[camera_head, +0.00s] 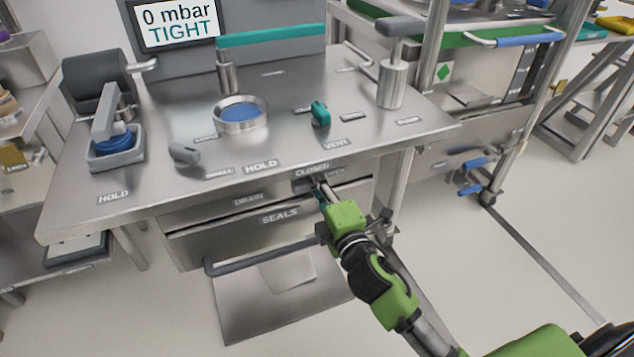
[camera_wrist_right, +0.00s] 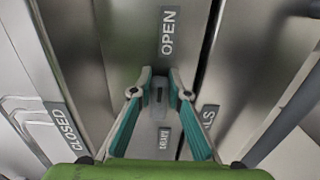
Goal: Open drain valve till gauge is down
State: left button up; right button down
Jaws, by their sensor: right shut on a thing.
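The gauge display (camera_head: 178,22) at the back of the bench reads "0 mbar" and "TIGHT". The drain valve is at the bench's front face, by the DRAIN label (camera_head: 248,200) and the CLOSED label (camera_head: 312,170); my gripper mostly hides it in the head view. My right gripper (camera_head: 321,192) is at that front face. In the right wrist view its teal fingers (camera_wrist_right: 161,80) are shut on the small grey drain valve handle (camera_wrist_right: 159,97). An OPEN label (camera_wrist_right: 168,33) lies above the fingertips and a CLOSED label (camera_wrist_right: 62,131) lower left. My left gripper is out of view.
The steel bench top (camera_head: 270,170) carries a round blue-centred port (camera_head: 240,113), a teal vent knob (camera_head: 320,114), a grey lever (camera_head: 184,154) and a clamp (camera_head: 115,140). A SEALS drawer (camera_head: 240,245) with a dark bar handle is below. Open floor lies right.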

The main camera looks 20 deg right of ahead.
jog(key=shift+s+a+f, duration=0.1)
jog(key=shift+a+f, duration=0.1)
jog(key=shift+f, duration=0.1)
jog(key=c, duration=1.9)
grip_release()
jog(key=shift+r, duration=0.15)
jog(key=s, duration=1.2)
jog(key=shift+d, duration=0.2)
jog(key=shift+o, duration=0.3)
